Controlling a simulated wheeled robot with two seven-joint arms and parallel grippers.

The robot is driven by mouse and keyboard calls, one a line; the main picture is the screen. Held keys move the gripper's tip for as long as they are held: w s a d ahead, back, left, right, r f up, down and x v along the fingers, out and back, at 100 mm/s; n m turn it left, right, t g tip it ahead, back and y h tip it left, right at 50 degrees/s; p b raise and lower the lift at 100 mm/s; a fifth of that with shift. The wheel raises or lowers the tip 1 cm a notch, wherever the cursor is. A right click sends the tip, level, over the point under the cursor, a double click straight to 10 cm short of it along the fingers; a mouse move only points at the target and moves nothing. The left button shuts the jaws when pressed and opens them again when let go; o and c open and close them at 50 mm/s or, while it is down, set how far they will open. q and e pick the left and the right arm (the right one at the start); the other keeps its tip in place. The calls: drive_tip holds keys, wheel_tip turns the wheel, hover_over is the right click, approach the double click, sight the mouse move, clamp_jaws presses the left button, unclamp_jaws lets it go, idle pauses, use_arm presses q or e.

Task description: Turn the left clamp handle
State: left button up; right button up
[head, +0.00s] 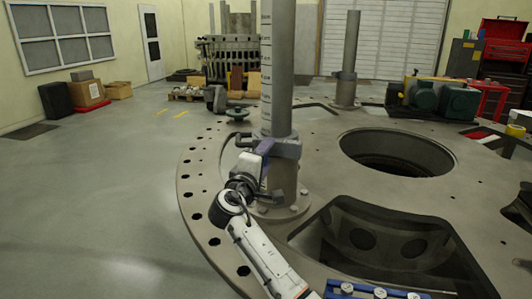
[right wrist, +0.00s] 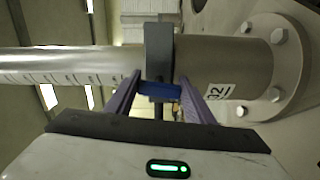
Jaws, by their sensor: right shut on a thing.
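The near grey column (head: 277,75) rises from the turret plate and bears a dark clamp collar (head: 288,147). The collar also shows in the right wrist view (right wrist: 158,50), wrapped around the column. My right gripper (head: 266,152) is at the collar's left side. In the right wrist view its two purple fingers (right wrist: 160,88) are on either side of the blue clamp handle (right wrist: 163,91) and shut on it. The fingers hide the handle in the head view. My left gripper is not in view.
The turret plate (head: 205,165) has a round opening (head: 397,152) and a deep pocket (head: 375,240) to the right of the column. A second column (head: 350,45) with a collar stands farther back. A blue rack (head: 345,288) lies at the bottom edge.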

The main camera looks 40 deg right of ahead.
drive_tip(key=shift+f+n, duration=0.1)
drive_tip(key=shift+n, duration=0.6)
drive_tip(key=o, duration=1.1)
drive_tip(key=shift+c, duration=0.2)
drive_tip(key=b+v, duration=0.1)
drive_tip(key=v, duration=0.9)
drive_tip(key=shift+s+a+b, duration=0.15)
drive_tip(key=shift+a+b, duration=0.05)
drive_tip(key=shift+b, duration=0.1)
